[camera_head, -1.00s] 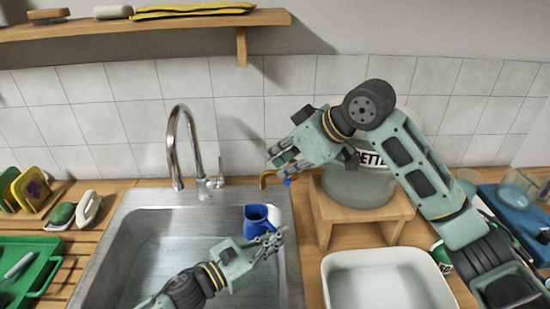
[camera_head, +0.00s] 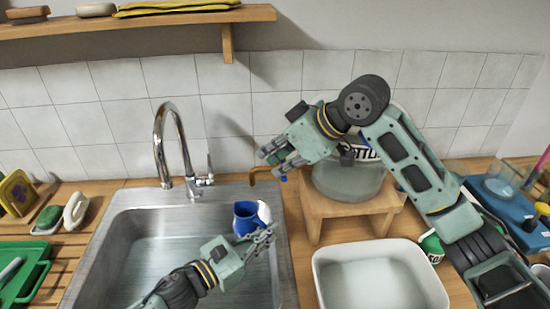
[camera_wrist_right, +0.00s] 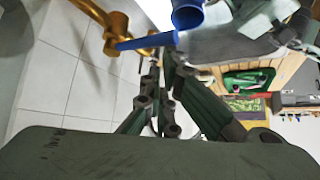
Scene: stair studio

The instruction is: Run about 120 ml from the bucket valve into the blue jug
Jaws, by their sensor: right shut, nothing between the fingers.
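The blue jug (camera_head: 246,218) is over the right side of the sink, below the brass valve (camera_head: 262,172) of the pale bucket (camera_head: 345,182). My left gripper (camera_head: 264,238) is at the jug's right lower side and appears closed on it; its fingers partly hide the jug. The right wrist view also shows the jug (camera_wrist_right: 187,14) at the top edge. My right gripper (camera_head: 278,156) is shut and empty beside the valve. The valve's blue lever (camera_wrist_right: 146,41) and brass spout (camera_wrist_right: 115,38) show just above its fingers in the wrist view. I see no clear water stream.
The bucket stands on a wooden stand (camera_head: 315,217) right of the sink (camera_head: 120,215). The chrome faucet (camera_head: 162,150) rises behind the sink. A white basin (camera_head: 330,255) sits in front of the stand. A blue tray (camera_head: 525,232) is at the far right.

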